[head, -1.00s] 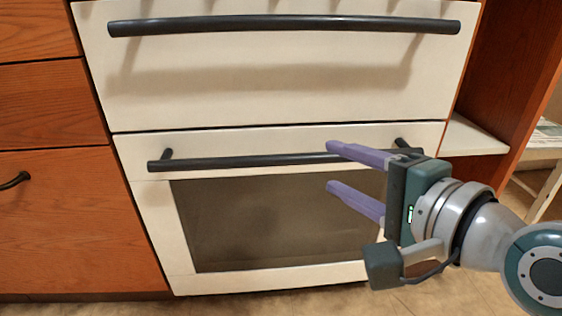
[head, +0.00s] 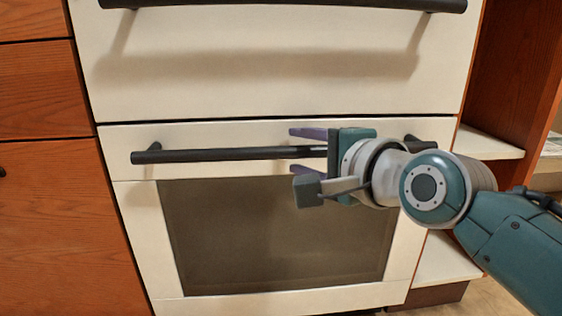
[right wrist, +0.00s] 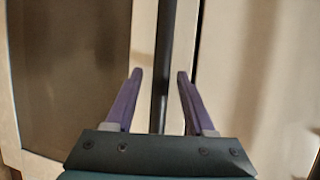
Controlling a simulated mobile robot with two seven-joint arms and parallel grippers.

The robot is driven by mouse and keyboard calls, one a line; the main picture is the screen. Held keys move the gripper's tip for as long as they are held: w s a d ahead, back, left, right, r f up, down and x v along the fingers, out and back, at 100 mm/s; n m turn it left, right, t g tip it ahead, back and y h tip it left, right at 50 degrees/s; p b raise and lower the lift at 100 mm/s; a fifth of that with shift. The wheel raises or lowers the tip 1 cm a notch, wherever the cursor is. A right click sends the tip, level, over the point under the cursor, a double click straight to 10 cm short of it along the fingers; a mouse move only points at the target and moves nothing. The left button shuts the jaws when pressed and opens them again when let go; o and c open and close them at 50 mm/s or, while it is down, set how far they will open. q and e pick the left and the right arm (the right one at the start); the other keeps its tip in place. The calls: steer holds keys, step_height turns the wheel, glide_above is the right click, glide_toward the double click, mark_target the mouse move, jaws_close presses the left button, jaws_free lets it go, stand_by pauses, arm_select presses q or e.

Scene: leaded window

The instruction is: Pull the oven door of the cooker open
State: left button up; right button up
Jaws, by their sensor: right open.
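The cooker's lower oven door (head: 130,225) is cream with a dark glass window (head: 260,235) and looks shut. Its dark bar handle (head: 215,155) runs across the top of the door. My right gripper (head: 308,150) is at the right half of this handle, one purple finger above the bar and one below. In the right wrist view the handle (right wrist: 162,60) runs between the two open fingers (right wrist: 160,75), with a gap visible on both sides. The palm and wrist hide part of the handle in the head view. My left gripper is not in view.
An upper cream panel (head: 270,80) with its own dark bar handle (head: 280,3) sits above the door. Wooden drawers (head: 45,220) stand on the left. An open wooden shelf unit (head: 485,140) stands on the right, close to my right arm.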

steer(key=shift+c, duration=0.2)
jaws_close()
stand_by(1.2)
